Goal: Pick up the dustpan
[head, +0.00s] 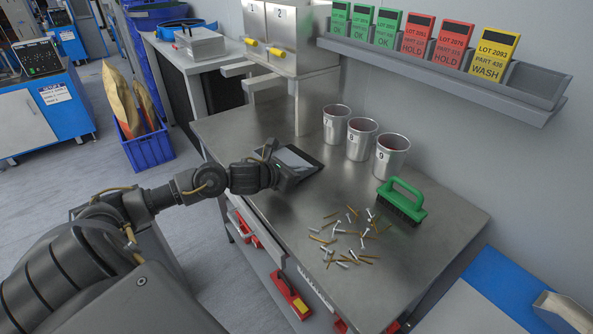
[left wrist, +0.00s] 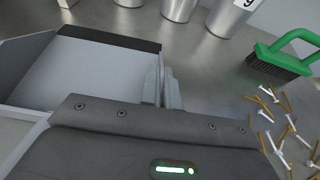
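The dustpan (head: 296,158) is a pale grey pan with a dark front lip, at the left part of the steel table. In the left wrist view the dustpan (left wrist: 90,72) fills the left side, with its lip toward the cups. My left gripper (head: 284,170) is at its near side and hides part of it. The left wrist view shows the gripper's fingers (left wrist: 164,90) close together on either side of the pan's thin right wall. I cannot tell whether the pan touches the table. My right gripper is not in view.
The steel table (head: 250,122) holds a green-handled brush (head: 402,200), scattered screws and pins (head: 347,236), and three numbered metal cups (head: 361,139). A two-door dispenser (head: 285,35) stands behind the pan. A shelf with lot cards (head: 440,65) is on the wall.

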